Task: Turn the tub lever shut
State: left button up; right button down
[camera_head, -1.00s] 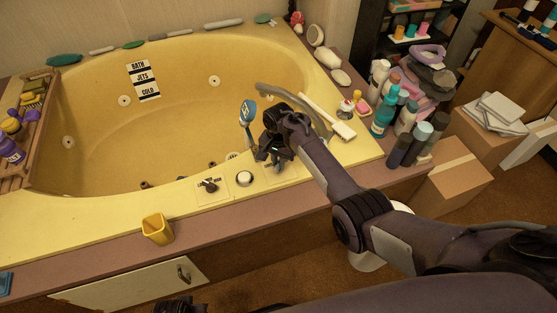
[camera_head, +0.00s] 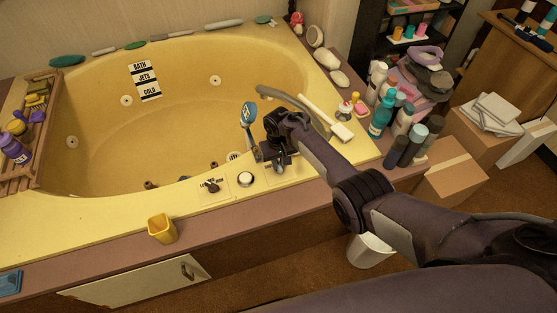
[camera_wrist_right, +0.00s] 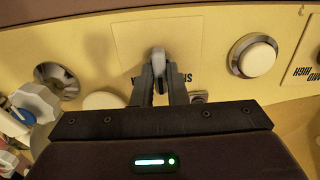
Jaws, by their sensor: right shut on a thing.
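The yellow corner tub (camera_head: 190,105) fills the left and middle of the head view. My right gripper (camera_head: 280,160) is over the tub's front right rim. In the right wrist view my right gripper (camera_wrist_right: 160,75) is shut on the grey tub lever (camera_wrist_right: 158,58), which stands on a pale square plate (camera_wrist_right: 110,55). Dark lettering on the plate is partly hidden by the fingers. In the head view the gripper mostly hides the lever. My left gripper is not in view.
A round white knob (camera_head: 246,179) and a dark dial (camera_head: 212,186) sit left of the gripper. A blue-headed hand shower (camera_head: 249,114) and a curved spout (camera_head: 285,95) are close behind it. A yellow cup (camera_head: 162,228) stands on the front ledge. Bottles (camera_head: 381,115) crowd the right ledge.

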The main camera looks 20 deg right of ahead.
jog(key=n, duration=0.2)
jog(key=shift+n, duration=0.4)
jog(key=n, duration=0.4)
jog(key=shift+n, duration=0.9)
jog(key=c, duration=1.4)
grip_release()
jog(key=shift+c, duration=0.2)
jog(key=shift+r, duration=0.1)
